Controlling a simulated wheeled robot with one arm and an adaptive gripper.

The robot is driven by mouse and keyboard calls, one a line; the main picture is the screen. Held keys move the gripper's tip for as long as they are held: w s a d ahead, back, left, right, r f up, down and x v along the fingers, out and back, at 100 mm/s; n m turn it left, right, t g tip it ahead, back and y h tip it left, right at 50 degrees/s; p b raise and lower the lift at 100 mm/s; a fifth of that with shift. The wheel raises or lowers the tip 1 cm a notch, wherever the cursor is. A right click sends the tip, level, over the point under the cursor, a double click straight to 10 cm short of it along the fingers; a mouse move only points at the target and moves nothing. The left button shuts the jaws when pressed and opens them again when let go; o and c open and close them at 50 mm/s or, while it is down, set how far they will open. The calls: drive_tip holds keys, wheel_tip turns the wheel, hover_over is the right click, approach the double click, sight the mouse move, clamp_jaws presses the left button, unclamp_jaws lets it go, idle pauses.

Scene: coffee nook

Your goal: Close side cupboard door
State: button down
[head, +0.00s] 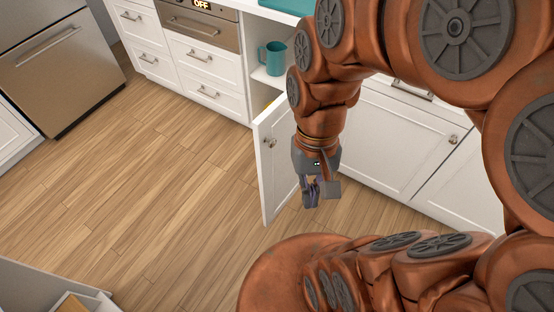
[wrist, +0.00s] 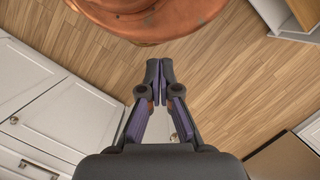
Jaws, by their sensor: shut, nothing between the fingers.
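The white side cupboard door (head: 280,170) stands swung out from the cabinet in the head view, with its knob (head: 270,142) near the free edge. The open compartment behind it shows a shelf with a teal mug (head: 274,58). My gripper (head: 311,197) hangs low on the right side of the door, close to its outer face, and hides part of it. I cannot tell whether it touches the door. In the wrist view my gripper (wrist: 159,72) is shut with its fingertips together and empty.
White drawers (head: 206,75) and an oven panel (head: 200,25) lie left of the compartment. A closed cupboard (head: 395,140) lies to the right. A steel appliance (head: 60,70) stands at the far left. The wooden floor (head: 150,190) left of the door is clear.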

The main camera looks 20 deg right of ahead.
drive_tip(key=w+f+m+g+y+b, duration=0.1)
drive_tip(key=w+f+m+y+b, duration=1.05)
drive_tip(key=m, duration=0.65)
drive_tip(key=w+d+f+m+t+y+b, duration=0.2)
drive_tip(key=w+d+f+m+t, duration=0.25)
drive_tip(key=d+f+m, duration=0.35)
drive_tip(key=w+d+f+m+t+y+b, duration=0.25)
drive_tip(key=w+d+f+m+t, duration=0.2)
drive_tip(key=d+f+m, duration=0.45)
drive_tip(key=m+b, duration=0.1)
approach(262, 162)
drive_tip(key=a, duration=0.5)
drive_tip(key=shift+w+a+f+g, duration=0.1)
drive_tip(key=shift+w+a+g, duration=0.1)
drive_tip(key=shift+w, duration=0.25)
drive_tip(key=shift+w+a+f+g, duration=0.1)
drive_tip(key=shift+w+a, duration=0.1)
drive_tip(key=shift+w, duration=0.25)
